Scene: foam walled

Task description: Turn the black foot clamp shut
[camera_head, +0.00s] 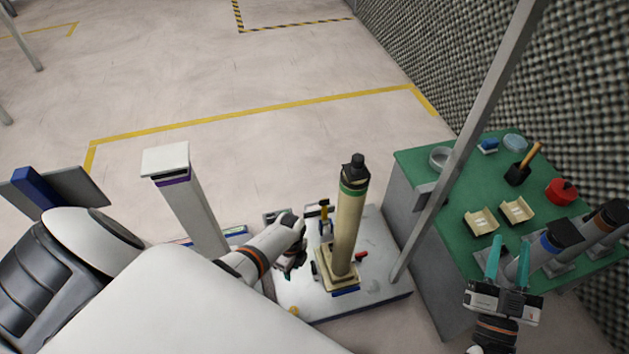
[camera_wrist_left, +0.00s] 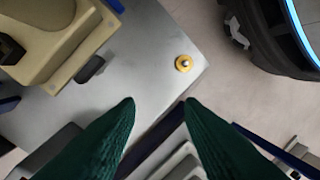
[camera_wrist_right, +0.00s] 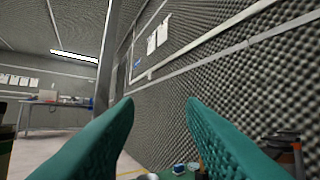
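The black foot clamp (camera_head: 314,270) appears as a small dark piece at the left side of the beige column's square foot (camera_head: 325,281). In the left wrist view a dark rounded clamp piece (camera_wrist_left: 90,69) lies on the metal plate beside the beige foot (camera_wrist_left: 75,45); whether it overlaps the foot is unclear. My left gripper (camera_head: 288,268) is left of the foot, partly hidden by its own wrist; its green fingers (camera_wrist_left: 160,102) are apart and empty, clear of the clamp. My right gripper (camera_head: 508,250) is open and empty by the green table.
The metal plate (camera_head: 385,290) also carries a blue clamp (camera_head: 346,291), a red piece (camera_head: 361,256) and a yellow knob (camera_head: 293,310). A slanted grey post (camera_head: 465,140) stands between plate and green-topped table (camera_head: 425,165).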

